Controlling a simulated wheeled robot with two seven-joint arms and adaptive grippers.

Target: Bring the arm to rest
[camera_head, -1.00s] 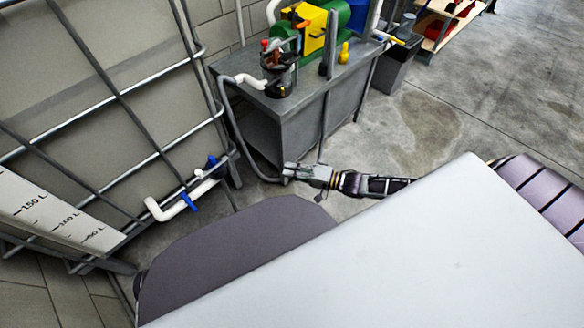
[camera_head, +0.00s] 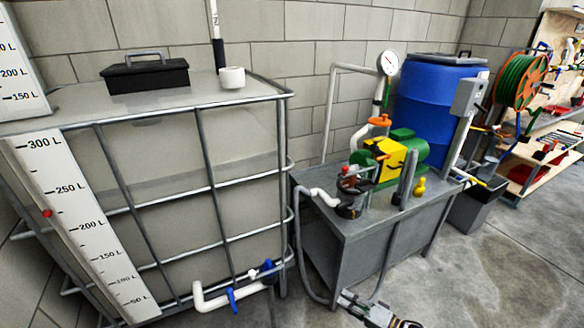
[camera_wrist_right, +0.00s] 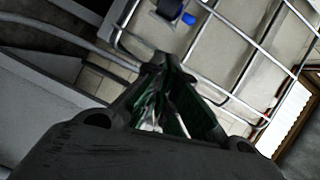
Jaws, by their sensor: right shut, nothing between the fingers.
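My right gripper (camera_head: 348,299) shows at the bottom edge of the head view, in front of the grey metal bench (camera_head: 345,240) and low down. It is shut and empty. In the right wrist view its fingers (camera_wrist_right: 165,65) come together, with the caged tank (camera_wrist_right: 240,50) beyond them. Most of my right arm is cut off below the head view. My left gripper is in neither view.
The caged tank (camera_head: 190,200) with a litre scale stands at the left, a white outlet pipe (camera_head: 215,300) at its base. A green and yellow pump (camera_head: 390,160) sits on the bench, a blue drum (camera_head: 435,110) behind. Floor (camera_head: 500,270) is clear at right.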

